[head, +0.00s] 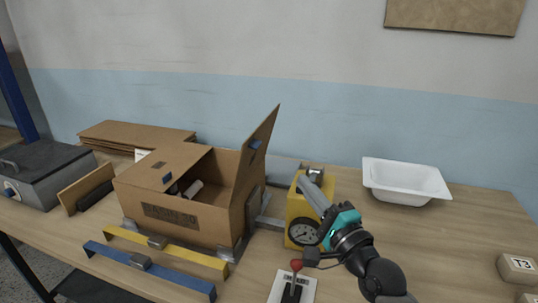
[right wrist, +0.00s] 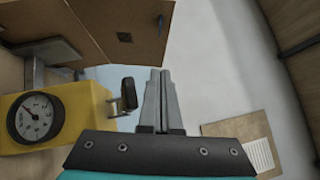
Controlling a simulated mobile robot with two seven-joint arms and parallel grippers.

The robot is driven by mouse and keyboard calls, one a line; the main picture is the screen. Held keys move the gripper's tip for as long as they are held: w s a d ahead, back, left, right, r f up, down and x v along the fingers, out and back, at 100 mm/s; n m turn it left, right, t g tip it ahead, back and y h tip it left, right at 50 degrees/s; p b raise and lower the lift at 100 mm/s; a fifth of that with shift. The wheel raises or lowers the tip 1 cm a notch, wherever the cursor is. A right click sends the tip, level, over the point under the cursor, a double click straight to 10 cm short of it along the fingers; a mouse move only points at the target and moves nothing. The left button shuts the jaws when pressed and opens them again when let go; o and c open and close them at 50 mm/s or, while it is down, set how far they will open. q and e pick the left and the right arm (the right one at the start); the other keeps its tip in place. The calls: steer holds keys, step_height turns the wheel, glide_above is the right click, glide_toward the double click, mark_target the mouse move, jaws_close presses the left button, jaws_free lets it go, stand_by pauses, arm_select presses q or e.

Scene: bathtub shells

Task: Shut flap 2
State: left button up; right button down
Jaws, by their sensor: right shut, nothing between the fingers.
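A brown cardboard box (head: 185,224) with a dark printed label stands on the table. Its left top flap (head: 162,163) lies flat over the left part of the opening. Its right flap (head: 262,142) stands up and leans outward, with a small blue tab; this raised flap also shows in the right wrist view (right wrist: 135,22). No flap number is readable. A white item (head: 194,189) shows inside the box. My right gripper (head: 304,181) is shut and empty, above the yellow gauge unit and right of the raised flap, apart from it. My left gripper is out of view.
A yellow unit with a dial (head: 303,233) stands just right of the box. A lever on a plate (head: 292,287) is in front. Yellow (head: 190,258) and blue (head: 180,281) bars lie before the box.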

steer(key=s+a+x, duration=0.1)
steer(key=a+x, duration=0.1)
steer(key=x, duration=0.9)
steer(key=shift+w+a+r+p, duration=0.2)
steer(key=shift+a+p, duration=0.1)
steer(key=shift+a, duration=0.15)
steer(key=shift+r, duration=0.1)
